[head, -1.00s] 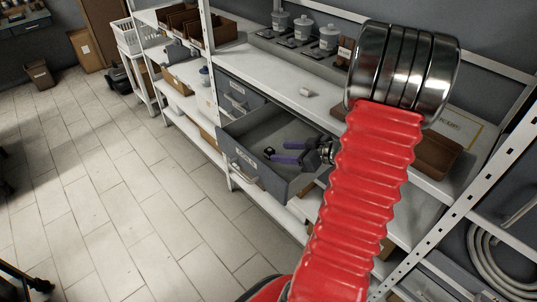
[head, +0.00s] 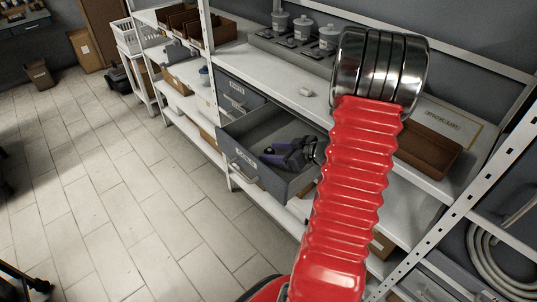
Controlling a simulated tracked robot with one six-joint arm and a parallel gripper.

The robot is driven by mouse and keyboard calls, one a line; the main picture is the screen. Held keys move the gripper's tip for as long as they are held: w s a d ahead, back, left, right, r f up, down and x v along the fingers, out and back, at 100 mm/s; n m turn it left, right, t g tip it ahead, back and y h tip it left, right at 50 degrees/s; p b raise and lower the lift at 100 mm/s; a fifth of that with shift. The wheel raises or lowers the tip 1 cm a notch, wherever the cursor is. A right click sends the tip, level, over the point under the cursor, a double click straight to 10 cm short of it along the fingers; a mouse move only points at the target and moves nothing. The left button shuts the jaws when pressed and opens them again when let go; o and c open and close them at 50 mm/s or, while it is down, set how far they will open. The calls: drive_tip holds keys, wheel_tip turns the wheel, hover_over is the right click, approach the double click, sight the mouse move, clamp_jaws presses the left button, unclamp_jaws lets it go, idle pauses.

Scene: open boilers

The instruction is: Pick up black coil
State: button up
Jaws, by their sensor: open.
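The black coil (head: 268,151) is a small dark thing on the floor of the open grey drawer (head: 250,132). It is small in the head view and partly hard to separate from the gripper. My gripper (head: 272,153), with purple-tinted fingers, is inside the drawer, low over its floor. The fingers point left and are open, with their tips right at the coil. I cannot tell whether they touch it or how far it lies between them.
The white shelf top (head: 270,80) holds a small pale block (head: 306,92) and a brown tray (head: 428,150). The drawer walls stand close around my gripper.

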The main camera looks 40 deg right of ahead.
drive_tip(key=shift+c, duration=0.4)
clamp_jaws()
wheel_tip(320, 180, up, 10)
idle(0.9)
idle(0.4)
